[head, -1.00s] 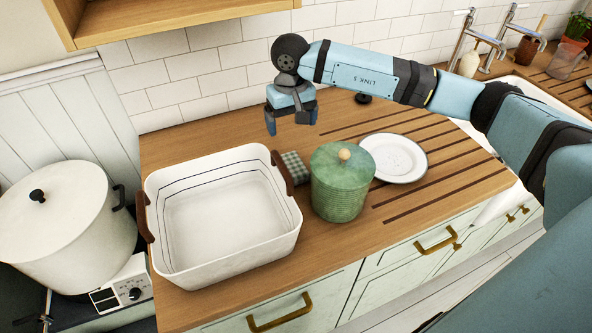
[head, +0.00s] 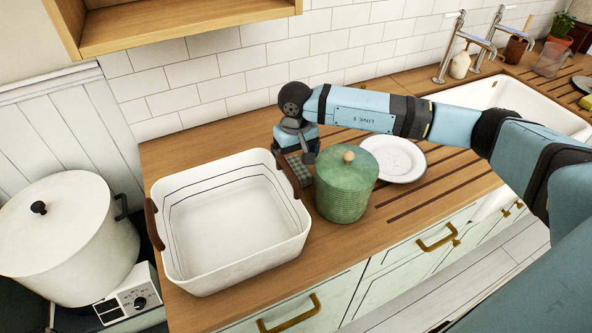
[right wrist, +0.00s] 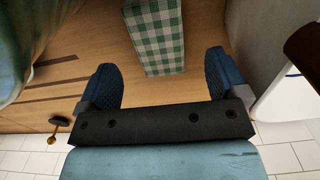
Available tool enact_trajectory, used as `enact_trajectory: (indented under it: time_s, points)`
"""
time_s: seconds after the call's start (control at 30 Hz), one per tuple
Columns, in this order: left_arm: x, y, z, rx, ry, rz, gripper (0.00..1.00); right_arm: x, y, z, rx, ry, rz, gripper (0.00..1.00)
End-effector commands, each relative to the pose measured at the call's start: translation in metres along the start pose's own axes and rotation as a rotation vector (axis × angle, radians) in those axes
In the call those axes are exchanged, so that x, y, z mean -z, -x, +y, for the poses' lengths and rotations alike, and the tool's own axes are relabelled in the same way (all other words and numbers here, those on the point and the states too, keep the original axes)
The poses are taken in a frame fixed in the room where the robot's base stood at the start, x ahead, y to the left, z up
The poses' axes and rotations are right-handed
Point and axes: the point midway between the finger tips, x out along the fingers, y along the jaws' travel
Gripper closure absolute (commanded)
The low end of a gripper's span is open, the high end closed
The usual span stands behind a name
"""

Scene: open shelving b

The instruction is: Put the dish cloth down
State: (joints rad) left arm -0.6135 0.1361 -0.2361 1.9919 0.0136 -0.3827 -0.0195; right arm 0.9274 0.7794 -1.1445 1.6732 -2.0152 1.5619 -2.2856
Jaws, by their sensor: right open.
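The dish cloth (head: 298,168) looks like a folded green-and-white checked piece. It lies on the wooden counter between the white basin and the green canister, partly hidden in the head view. My right gripper (head: 295,150) is just above and behind it, pointing down. In the right wrist view the cloth (right wrist: 154,35) shows ahead of the open gripper (right wrist: 160,72), in line with the gap between the fingers. Nothing is held between the fingers. My left gripper is not in view.
The white basin (head: 185,273) with brown handles stands close on the left of the cloth. The lidded green canister (head: 345,190) stands close on the right. A white plate (head: 393,158) lies beyond the canister, before the sink (head: 487,95). A large pot (head: 65,235) stands far left.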

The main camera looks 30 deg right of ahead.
Motion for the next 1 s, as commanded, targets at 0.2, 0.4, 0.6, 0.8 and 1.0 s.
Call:
enact_trajectory:
  time_s: [0.2, 0.4, 0.6, 0.8, 1.0]
  points:
    - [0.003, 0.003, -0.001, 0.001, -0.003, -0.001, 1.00, 0.000, -0.016, 0.000, 0.000, 0.001, -0.003, 0.08]
    - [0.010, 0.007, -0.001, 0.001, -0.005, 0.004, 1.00, 0.001, -0.046, 0.001, 0.001, 0.000, -0.002, 0.08]
    - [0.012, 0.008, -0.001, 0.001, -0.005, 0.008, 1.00, 0.002, -0.053, 0.001, 0.001, 0.001, 0.001, 0.08]
    - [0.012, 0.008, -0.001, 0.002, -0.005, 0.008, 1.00, 0.002, -0.053, 0.001, 0.000, 0.001, 0.000, 0.38]
    - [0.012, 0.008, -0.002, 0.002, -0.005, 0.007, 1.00, 0.002, -0.053, 0.001, 0.000, 0.001, 0.000, 0.65]
